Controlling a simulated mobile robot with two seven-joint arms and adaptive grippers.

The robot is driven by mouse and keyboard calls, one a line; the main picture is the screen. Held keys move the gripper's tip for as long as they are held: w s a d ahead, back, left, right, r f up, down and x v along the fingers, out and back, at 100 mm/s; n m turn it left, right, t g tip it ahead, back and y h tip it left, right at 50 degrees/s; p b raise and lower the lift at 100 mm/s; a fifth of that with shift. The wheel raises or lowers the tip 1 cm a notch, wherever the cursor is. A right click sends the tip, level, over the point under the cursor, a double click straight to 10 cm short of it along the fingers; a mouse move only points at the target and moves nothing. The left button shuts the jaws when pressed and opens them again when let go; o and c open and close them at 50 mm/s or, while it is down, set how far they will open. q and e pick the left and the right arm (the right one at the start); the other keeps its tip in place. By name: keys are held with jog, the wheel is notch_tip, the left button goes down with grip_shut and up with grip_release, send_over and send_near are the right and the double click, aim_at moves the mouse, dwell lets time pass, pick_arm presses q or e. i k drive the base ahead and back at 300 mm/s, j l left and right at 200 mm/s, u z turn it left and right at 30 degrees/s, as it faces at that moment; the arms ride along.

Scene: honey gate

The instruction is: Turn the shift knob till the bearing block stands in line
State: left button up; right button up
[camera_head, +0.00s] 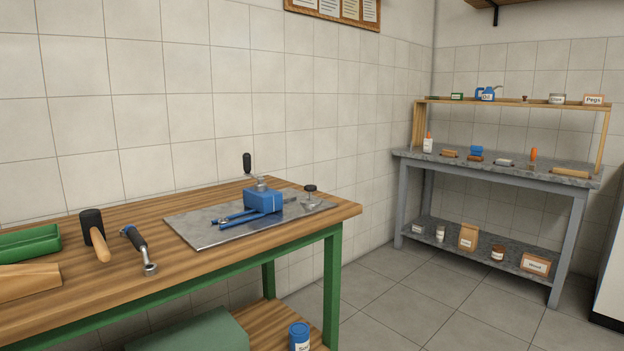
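A blue block (263,201), which looks like the bearing block, sits on a grey metal plate (205,229) on the wooden workbench. Blue bars (232,217) reach out from its left side. A crank with an upright black grip (247,164) stands at the block's top. A small dark round knob (310,188) on a short post stands at the plate's right end; it may be the shift knob. I cannot tell from here whether the block is in line. Neither of my grippers is in view.
A black-headed mallet (93,229), a ratchet-like tool (138,246) and a green tray (28,243) lie left on the workbench (200,273). A grey shelf table (495,171) with several small goods stands at the back right. The tiled floor (400,300) between is clear.

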aim_at(310, 188)
jog(key=i+l+u, duration=0.1)
jog(key=i+l, duration=0.3)
jog(key=i, duration=0.2)
jog(key=i+l, duration=0.45)
jog(key=i+j+u, duration=0.05)
jog(key=i, duration=0.05)
